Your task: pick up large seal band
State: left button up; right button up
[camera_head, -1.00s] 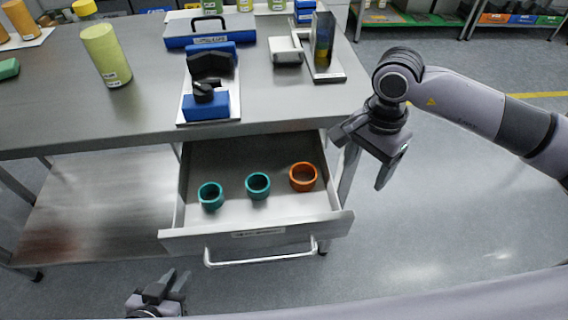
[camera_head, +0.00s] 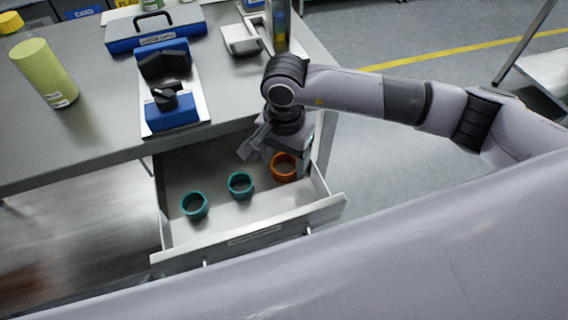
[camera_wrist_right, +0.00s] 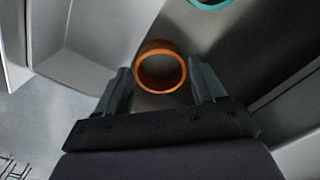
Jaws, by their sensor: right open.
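An orange band (camera_head: 284,166) stands in the right part of the open drawer, its open end up. It looks slightly larger than two teal bands beside it, the middle one (camera_head: 240,185) and the left one (camera_head: 194,205). My right gripper (camera_head: 277,158) is over the drawer at the orange band and partly hides it. In the right wrist view the orange band (camera_wrist_right: 160,48) shows between and just beyond the open fingers (camera_wrist_right: 160,84). The fingers hold nothing; I cannot tell if they touch the band. My left gripper is not in view.
The drawer (camera_head: 262,215) is pulled out below the steel worktable (camera_head: 95,140). Its side walls rise close to the right gripper. On the table are a blue case (camera_head: 155,38), a block fixture (camera_head: 172,112) and a yellow-green cylinder (camera_head: 45,73).

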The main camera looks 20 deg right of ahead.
jog(key=shift+f, duration=0.65)
jog(key=c, duration=0.8)
